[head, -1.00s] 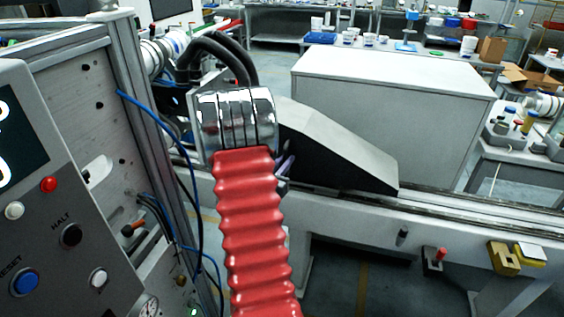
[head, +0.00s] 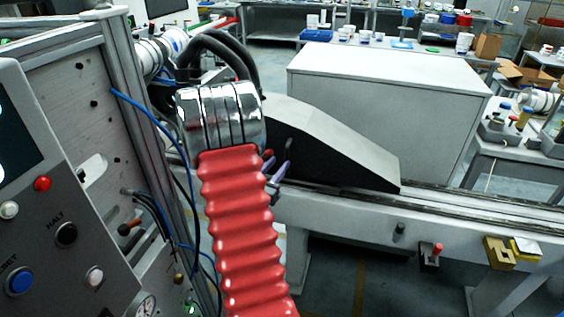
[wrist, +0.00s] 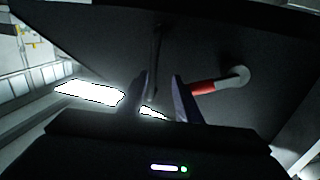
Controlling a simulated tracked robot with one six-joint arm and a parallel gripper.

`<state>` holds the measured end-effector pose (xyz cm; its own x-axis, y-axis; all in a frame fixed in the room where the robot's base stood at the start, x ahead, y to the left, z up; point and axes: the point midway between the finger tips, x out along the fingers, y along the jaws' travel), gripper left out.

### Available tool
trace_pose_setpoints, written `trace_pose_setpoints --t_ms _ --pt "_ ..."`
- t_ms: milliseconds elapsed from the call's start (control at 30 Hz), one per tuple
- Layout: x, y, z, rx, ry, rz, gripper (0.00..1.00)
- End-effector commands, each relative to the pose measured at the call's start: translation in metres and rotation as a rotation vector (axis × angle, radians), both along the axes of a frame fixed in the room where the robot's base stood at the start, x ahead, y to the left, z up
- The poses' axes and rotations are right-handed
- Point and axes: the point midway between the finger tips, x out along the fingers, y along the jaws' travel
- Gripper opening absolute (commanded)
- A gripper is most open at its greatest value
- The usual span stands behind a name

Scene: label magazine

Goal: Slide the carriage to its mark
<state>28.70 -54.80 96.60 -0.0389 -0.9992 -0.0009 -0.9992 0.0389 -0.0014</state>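A dark wedge-shaped block with a pale sloping top (head: 345,140), apparently the carriage, sits on the long rail (head: 460,205). Its dark face (wrist: 90,42) fills much of the wrist view. A red grip with a pale end (wrist: 203,88) sticks out there, just right of my right finger. My gripper (wrist: 160,84) has its fingers apart, with a thin dark rod (wrist: 156,50) seen in or behind the gap; whether it lies between them I cannot tell. In the head view my gripper (head: 276,170) is at the block's left end, partly hidden by my arm. No mark is clearly identifiable.
A control panel (head: 60,220) stands close on the left, with a blue cable (head: 150,115) beside it. A red-tipped lever (head: 432,256) and a brass block (head: 498,253) are on the rail's front. A large grey cabinet (head: 385,95) stands behind.

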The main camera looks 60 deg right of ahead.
Motion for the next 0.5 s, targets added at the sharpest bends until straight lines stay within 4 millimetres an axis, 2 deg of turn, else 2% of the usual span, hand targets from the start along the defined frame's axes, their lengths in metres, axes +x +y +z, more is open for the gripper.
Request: trace_pose_setpoints --t_ms 200,500 --pt "0.001 0.040 0.000 0.000 0.000 -0.001 0.31" --pt "0.001 0.082 -0.001 0.000 -0.001 -0.006 0.31"
